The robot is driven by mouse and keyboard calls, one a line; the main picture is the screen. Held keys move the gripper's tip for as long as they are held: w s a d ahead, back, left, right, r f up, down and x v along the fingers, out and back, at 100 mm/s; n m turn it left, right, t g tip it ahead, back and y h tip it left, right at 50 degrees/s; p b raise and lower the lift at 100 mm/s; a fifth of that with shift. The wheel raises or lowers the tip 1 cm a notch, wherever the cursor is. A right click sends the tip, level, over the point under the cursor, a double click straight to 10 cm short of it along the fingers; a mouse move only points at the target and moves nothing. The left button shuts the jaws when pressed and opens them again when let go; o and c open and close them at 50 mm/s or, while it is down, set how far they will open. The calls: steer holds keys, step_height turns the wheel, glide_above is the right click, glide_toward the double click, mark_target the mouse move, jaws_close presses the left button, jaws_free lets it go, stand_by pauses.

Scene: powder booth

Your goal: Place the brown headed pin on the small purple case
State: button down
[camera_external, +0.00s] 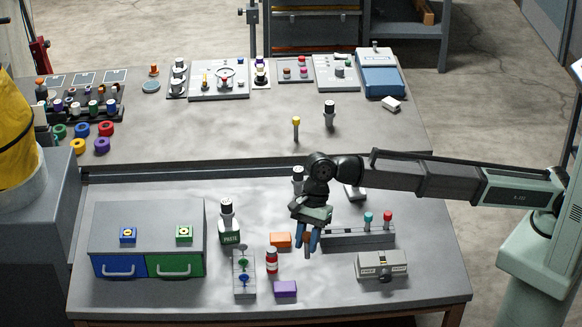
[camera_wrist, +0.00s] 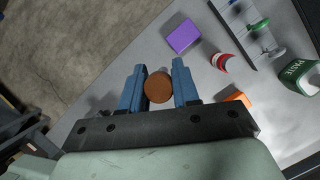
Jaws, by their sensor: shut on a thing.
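My gripper (camera_external: 307,243) points down above the front of the table, with its blue fingers shut on the brown headed pin. The pin's round brown head (camera_wrist: 158,87) shows between the fingertips (camera_wrist: 159,90) in the wrist view. In the external view a little brown (camera_external: 307,238) shows between the fingers; the pin's lower part is hard to make out. The small purple case (camera_external: 285,289) lies near the table's front edge, below and left of my gripper. In the wrist view the purple case (camera_wrist: 183,36) is beyond the fingers, apart from the pin, with its top bare.
A red and white jar (camera_external: 272,261) and an orange block (camera_external: 280,240) stand left of my gripper. A grey rack (camera_external: 350,240) holds a teal and a red headed pin close on the right. A grey box (camera_external: 382,264) stands farther right.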

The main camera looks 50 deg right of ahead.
steer(key=w+a+r+n, duration=0.1)
steer(key=w+a+r, duration=0.15)
steer(key=a, duration=0.35)
steer(key=n, duration=0.1)
glide_above(285, 286)
steer(key=shift+g, duration=0.3)
steer(key=shift+a+f, duration=0.1)
steer(key=shift+f, duration=5.4)
steer(key=shift+f, duration=0.2)
steer(key=c, duration=0.8)
jaws_free()
steer(key=v, duration=1.2)
steer(key=shift+r, duration=0.2)
